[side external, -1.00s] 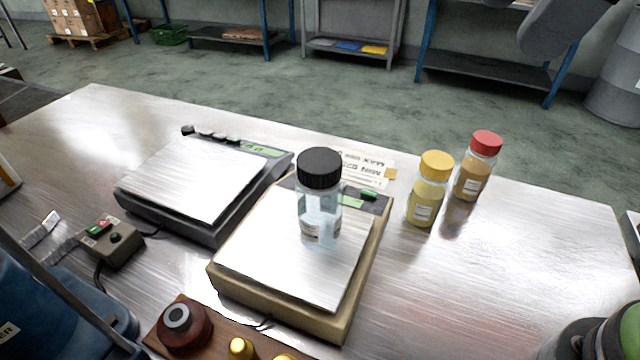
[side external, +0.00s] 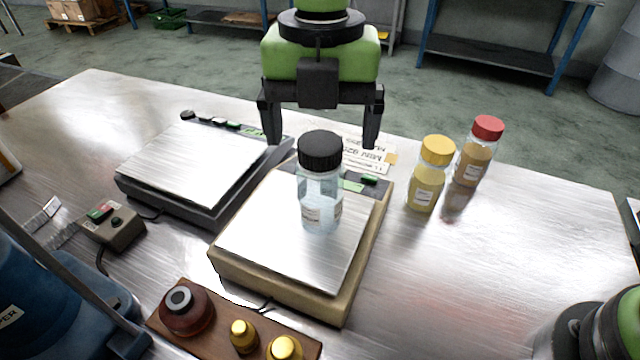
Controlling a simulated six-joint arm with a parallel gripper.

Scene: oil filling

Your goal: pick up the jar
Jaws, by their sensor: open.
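A clear jar (side external: 320,190) with a black lid stands upright on the metal plate of the beige scale (side external: 277,290), near the plate's back. It has a small white label and looks empty or holds clear content. My gripper (side external: 321,140) is green with black fingers pointing down. It is open and empty, above and apparently behind the jar, with its fingers spread to either side of the lid. I see no contact with the jar.
A dark scale (side external: 200,170) stands at the left. Yellow-lidded (side external: 430,175) and red-lidded (side external: 479,152) jars stand at the right. A wooden block with brass weights (side external: 244,335) is at the front. The table's right front (side external: 470,280) is clear.

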